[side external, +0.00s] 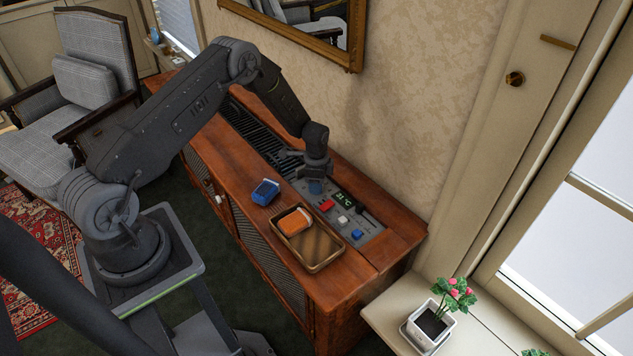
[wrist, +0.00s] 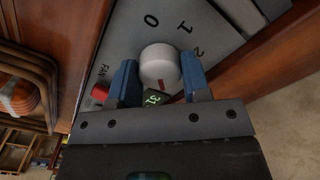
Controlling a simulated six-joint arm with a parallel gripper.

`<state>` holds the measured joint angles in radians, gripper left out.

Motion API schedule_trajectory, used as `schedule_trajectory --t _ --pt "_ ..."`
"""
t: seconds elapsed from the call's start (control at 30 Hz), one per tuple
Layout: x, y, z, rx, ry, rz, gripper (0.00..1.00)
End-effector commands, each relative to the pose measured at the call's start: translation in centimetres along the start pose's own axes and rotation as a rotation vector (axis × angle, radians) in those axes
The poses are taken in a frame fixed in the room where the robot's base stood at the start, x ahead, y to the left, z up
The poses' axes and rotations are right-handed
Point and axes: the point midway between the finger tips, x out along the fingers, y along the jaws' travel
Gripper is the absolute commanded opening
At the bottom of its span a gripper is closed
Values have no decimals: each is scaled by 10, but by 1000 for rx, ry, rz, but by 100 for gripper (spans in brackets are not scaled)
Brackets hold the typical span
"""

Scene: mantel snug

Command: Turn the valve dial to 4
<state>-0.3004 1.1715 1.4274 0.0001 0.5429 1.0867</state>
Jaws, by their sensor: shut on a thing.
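The valve dial (wrist: 158,62) is a round, pale grey knob with a red mark on its lower edge in the wrist view, facing my gripper's body. The numerals 0, 1 and 2 show on the panel (wrist: 108,62) around its upper and right side. Any other numerals are hidden, so I cannot tell which one the mark points at. My gripper (wrist: 160,74) is shut on the dial, one blue finger on each side. In the side view my gripper (side external: 315,183) points down at the panel and hides the dial.
The panel has a green-digit display (side external: 342,198) and red (side external: 326,206), white (side external: 342,219) and blue (side external: 357,234) buttons. Nearer the cabinet's front edge are a blue object (side external: 265,191) and a tray (side external: 327,262) holding orange items (side external: 296,222). The wall rises behind.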

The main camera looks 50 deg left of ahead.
Motion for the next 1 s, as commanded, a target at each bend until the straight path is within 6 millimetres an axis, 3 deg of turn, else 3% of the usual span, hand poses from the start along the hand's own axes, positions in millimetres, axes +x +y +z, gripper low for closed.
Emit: schedule_trajectory --t 0.07,0.1,0.33,0.67,0.87,1.0 --pt "0 0 -1 0 1 -2 20" --pt "0 0 -1 -1 1 -2 45" --pt "0 0 0 -1 1 -1 67" --pt "-4 0 0 -1 1 -1 69" --pt "-34 -1 -1 -1 2 -3 69" --pt "-67 -1 -1 -1 3 -5 69"
